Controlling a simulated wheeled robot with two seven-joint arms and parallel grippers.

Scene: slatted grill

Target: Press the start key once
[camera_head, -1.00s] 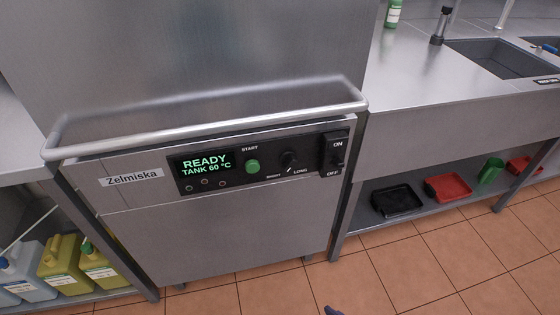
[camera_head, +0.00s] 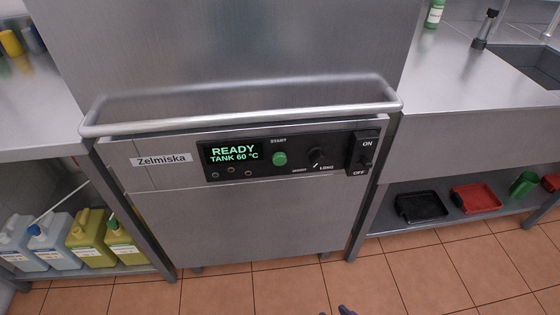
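The round green start key (camera_head: 279,159) sits on the black control panel (camera_head: 240,179) of a steel machine labelled Zelmiska, under the word START. Nothing touches or covers it. The display (camera_head: 234,153) left of it glows green and reads READY, TANK 60 °C. A small dark bluish tip, perhaps of my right gripper (camera_head: 345,311), shows at the bottom edge, well below the panel. Too little of it shows to tell open from shut. My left gripper is out of view.
A SHORT/LONG knob (camera_head: 315,158) and an ON/OFF switch (camera_head: 363,151) sit right of the key. A steel bar handle (camera_head: 240,117) juts out above the panel. Counters flank the machine, with jugs (camera_head: 86,243) below left and trays (camera_head: 420,207) below right. The floor in front is clear.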

